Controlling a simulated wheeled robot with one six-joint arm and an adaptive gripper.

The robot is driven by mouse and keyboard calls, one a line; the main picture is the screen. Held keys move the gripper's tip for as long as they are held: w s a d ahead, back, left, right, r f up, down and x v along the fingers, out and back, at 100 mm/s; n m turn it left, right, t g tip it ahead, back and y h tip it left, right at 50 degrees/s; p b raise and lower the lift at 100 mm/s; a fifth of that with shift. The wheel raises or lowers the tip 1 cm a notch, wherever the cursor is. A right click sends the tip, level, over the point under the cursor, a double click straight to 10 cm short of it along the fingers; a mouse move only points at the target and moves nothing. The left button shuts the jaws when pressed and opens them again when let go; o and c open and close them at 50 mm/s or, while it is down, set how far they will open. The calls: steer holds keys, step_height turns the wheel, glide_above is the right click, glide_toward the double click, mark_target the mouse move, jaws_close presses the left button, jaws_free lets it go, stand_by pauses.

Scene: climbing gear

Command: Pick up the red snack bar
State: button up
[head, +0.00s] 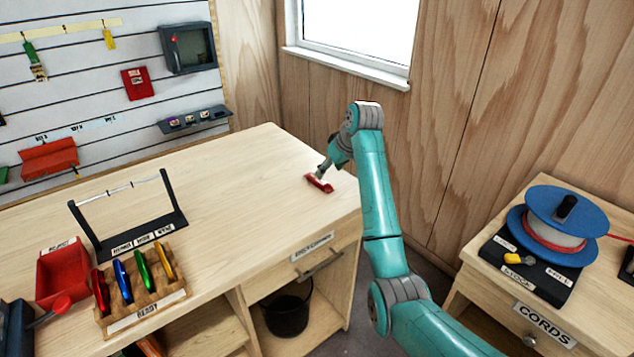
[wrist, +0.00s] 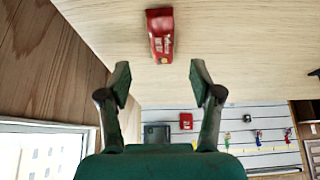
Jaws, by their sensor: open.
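The red snack bar (head: 319,183) lies on the wooden workbench top (head: 240,180), near its right end. In the wrist view the red snack bar (wrist: 160,35) shows pale lettering and lies beyond the fingertips, roughly centred between them. My gripper (head: 322,172) is just at the bar in the head view, hiding a small part of it. In the wrist view my gripper (wrist: 158,78) has its two fingers spread wide with nothing between them. The gap between fingertips and bar is hard to judge.
A black frame (head: 125,215), a rack of coloured carabiners (head: 145,300) and a red bin (head: 62,275) stand at the bench's left. The bench around the bar is clear. A wooden wall (head: 330,120) rises behind. A cord reel (head: 555,225) sits on the right cabinet.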

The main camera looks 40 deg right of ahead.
mark_target(321, 181)
steer(key=shift+x, duration=3.5)
steer(key=shift+w+a+r, duration=0.1)
steer(key=shift+a, duration=0.05)
jaws_close()
steer(key=shift+r, duration=0.15)
